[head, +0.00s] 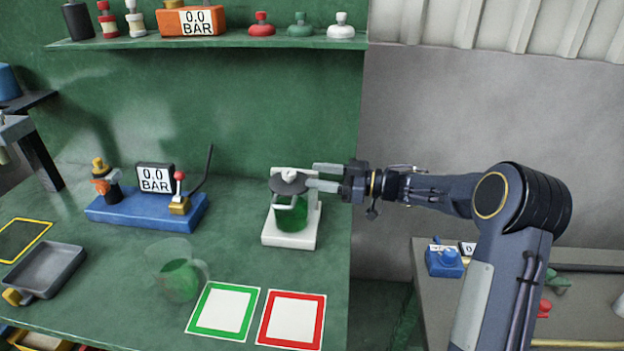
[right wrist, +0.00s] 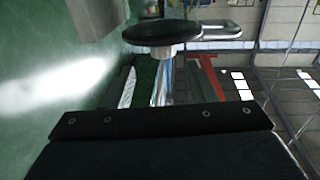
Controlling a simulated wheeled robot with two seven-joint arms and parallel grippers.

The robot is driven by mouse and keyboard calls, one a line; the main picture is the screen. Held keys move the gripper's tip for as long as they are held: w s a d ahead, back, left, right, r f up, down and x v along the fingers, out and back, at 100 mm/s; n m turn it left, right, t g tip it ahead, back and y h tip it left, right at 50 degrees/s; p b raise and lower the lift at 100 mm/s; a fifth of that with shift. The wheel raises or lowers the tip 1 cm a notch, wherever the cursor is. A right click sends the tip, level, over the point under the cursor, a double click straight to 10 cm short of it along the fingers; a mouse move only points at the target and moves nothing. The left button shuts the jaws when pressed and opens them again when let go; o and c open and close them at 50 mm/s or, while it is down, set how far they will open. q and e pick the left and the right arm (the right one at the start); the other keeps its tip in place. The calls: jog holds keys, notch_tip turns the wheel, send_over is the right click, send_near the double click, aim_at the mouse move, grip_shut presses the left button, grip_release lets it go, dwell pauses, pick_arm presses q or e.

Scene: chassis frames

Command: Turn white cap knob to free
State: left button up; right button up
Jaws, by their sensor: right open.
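The white cap knob (head: 289,174) sits on top of a dark round lid (head: 288,184) over a container of green liquid (head: 292,216). This stands on a white base (head: 290,239) with a white upright behind it. My right gripper (head: 322,176) reaches in from the right at lid height. Its two fingers are apart, one near the far side and one near the front side of the knob and lid. I cannot tell whether they touch. In the right wrist view the dark disc (right wrist: 162,32) shows above the gripper's black body. My left gripper is not in view.
A clear jug with green liquid (head: 180,280) stands at front left. A blue pump unit (head: 150,208) with a gauge (head: 155,178) is at left. Green (head: 223,311) and red (head: 291,320) framed squares lie in front. A shelf (head: 220,40) with several fittings hangs above.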

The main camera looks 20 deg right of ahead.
aim_at(289, 171)
jog(key=x, duration=0.4)
jog(key=p+x, duration=0.1)
jog(key=x, duration=0.2)
jog(key=shift+a+f, duration=0.25)
jog(key=shift+a, duration=0.2)
jog(key=shift+c, duration=0.3)
